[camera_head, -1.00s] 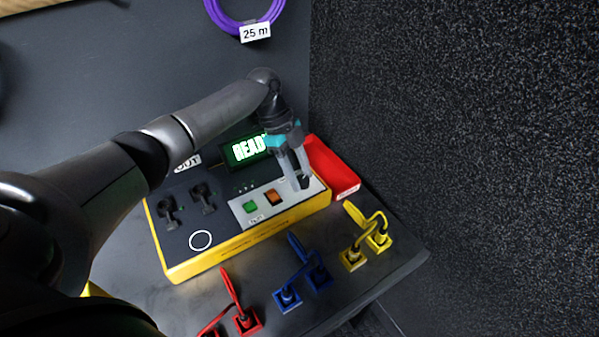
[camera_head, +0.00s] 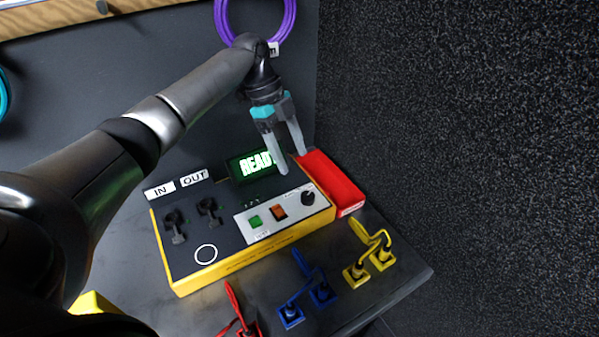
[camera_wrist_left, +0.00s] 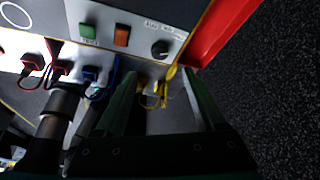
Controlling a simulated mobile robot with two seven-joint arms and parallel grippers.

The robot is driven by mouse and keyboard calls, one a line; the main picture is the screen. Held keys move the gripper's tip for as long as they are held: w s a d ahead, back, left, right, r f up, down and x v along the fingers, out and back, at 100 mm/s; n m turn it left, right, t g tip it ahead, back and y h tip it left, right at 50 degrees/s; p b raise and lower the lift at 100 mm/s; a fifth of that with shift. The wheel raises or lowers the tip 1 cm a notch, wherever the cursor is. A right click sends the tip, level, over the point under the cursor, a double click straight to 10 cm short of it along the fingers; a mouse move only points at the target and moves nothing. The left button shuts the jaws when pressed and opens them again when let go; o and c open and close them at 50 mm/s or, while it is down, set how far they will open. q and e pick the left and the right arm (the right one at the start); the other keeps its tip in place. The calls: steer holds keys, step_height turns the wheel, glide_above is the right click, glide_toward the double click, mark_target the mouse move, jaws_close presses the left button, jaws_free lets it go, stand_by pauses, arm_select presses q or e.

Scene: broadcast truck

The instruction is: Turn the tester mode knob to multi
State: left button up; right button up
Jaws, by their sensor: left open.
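The tester (camera_head: 218,262) is a yellow-sided box with a dark top and a lit green screen (camera_head: 256,164) reading READY. Its mode knob (camera_head: 308,198) is a small black dial at the right end of the light panel. The knob also shows in the left wrist view (camera_wrist_left: 160,49), with a pale pointer mark; the labels beside it are too small to read. My left gripper (camera_head: 293,164) is open and empty, raised above and behind the knob, apart from it. Its two fingers (camera_wrist_left: 160,105) show in the wrist view. My right gripper is not in view.
A green button (camera_head: 255,221) and an orange switch (camera_head: 279,212) sit left of the knob. A red tray (camera_head: 334,184) stands against the tester's right side. Red, blue (camera_head: 291,316) and yellow (camera_head: 383,258) cables lie in front. A dark speckled wall is at right.

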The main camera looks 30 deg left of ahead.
arm_select(q)
steer(key=v, duration=0.5)
stand_by(0.5)
